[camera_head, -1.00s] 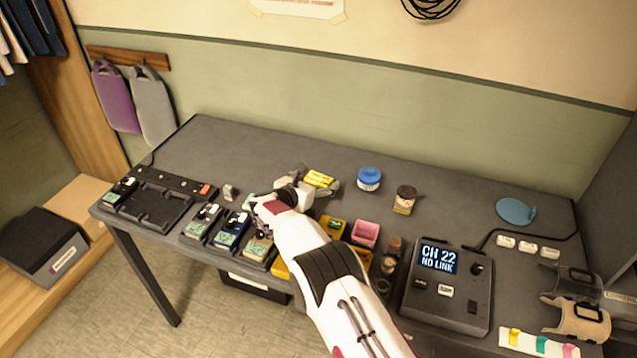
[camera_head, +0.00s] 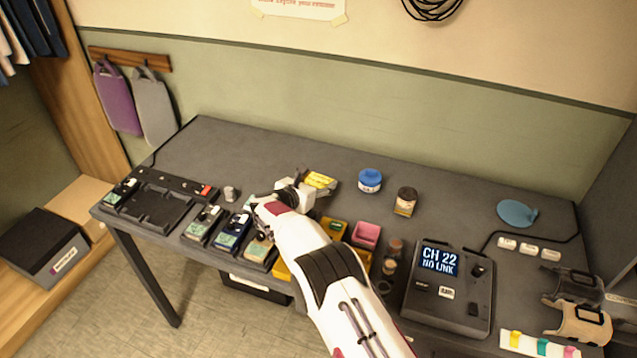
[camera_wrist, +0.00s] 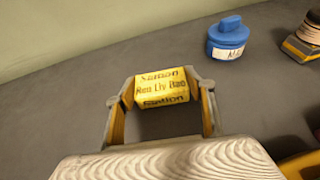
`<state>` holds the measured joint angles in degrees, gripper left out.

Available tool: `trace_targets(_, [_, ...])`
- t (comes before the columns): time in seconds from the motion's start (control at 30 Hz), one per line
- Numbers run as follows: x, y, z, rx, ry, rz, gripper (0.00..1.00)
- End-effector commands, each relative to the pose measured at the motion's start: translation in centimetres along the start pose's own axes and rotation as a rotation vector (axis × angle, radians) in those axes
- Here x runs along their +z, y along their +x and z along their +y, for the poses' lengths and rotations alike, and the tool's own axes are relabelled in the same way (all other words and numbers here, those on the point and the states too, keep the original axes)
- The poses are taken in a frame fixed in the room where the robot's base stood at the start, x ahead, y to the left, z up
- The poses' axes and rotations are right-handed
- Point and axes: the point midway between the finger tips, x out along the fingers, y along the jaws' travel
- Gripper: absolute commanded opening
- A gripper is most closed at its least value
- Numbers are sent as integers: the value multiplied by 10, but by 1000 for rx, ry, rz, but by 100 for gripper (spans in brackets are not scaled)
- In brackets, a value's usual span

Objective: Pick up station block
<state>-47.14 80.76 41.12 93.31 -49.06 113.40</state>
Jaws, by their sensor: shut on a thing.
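In the head view the block (camera_head: 319,180) shows at the back middle of the dark table, just beyond my gripper (camera_head: 312,188). My gripper and wrist hide part of it there. I cannot tell whether the block touches the table.
A blue-lidded jar (camera_head: 369,180) and a dark-lidded jar (camera_head: 405,201) stand to the right. A pink bin (camera_head: 366,234) and yellow bins lie nearer. Several block-like units (camera_head: 233,232) stand front left. The "CH 22" console (camera_head: 446,288) is at right. The table's back is largely clear.

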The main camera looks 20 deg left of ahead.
Motion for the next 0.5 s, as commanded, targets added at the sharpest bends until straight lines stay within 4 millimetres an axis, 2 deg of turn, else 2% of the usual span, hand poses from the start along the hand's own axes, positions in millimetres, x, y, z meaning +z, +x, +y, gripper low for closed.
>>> trace_targets(0.27, [15,-6,0,0,1,-1,32])
trace_targets(0.5, [42,-17,0,0,2,-1,32])
